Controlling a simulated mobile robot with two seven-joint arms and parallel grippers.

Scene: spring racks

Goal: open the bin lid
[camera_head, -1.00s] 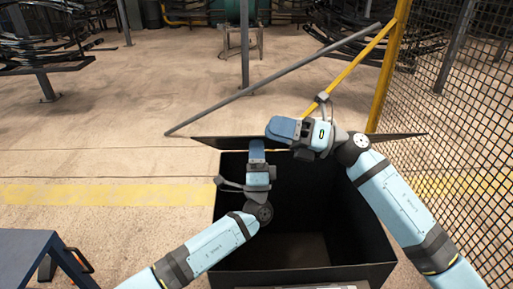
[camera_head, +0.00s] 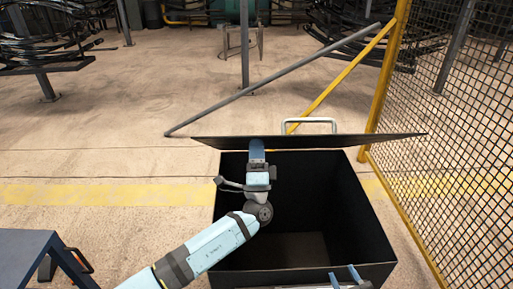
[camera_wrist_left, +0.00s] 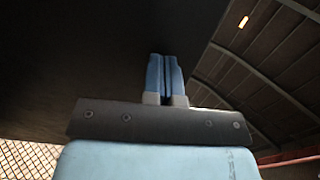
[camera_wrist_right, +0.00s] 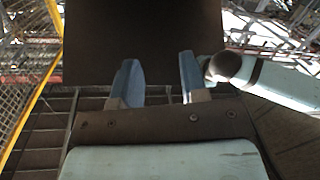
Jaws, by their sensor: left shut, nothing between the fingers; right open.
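The black bin (camera_head: 372,225) stands open below me, and its dark inside shows. Its black lid (camera_head: 350,141) is raised at the far side and looks thin and tilted, with a pale handle (camera_head: 309,121) above its edge. My left gripper (camera_head: 257,150) is shut and empty, with its tips up at the lid; contact is unclear. In the left wrist view the shut fingers (camera_wrist_left: 165,77) are beside the dark lid (camera_wrist_left: 90,50). My right gripper (camera_head: 345,272) is low at the bin's near rim, open and empty; its fingers (camera_wrist_right: 160,82) face the lid (camera_wrist_right: 140,40) in its wrist view.
A yellow post (camera_head: 387,75) and mesh fence (camera_head: 450,120) stand close on the right. A dark blue table (camera_head: 28,250) is at the lower left. Racks (camera_head: 40,45) stand at the back.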

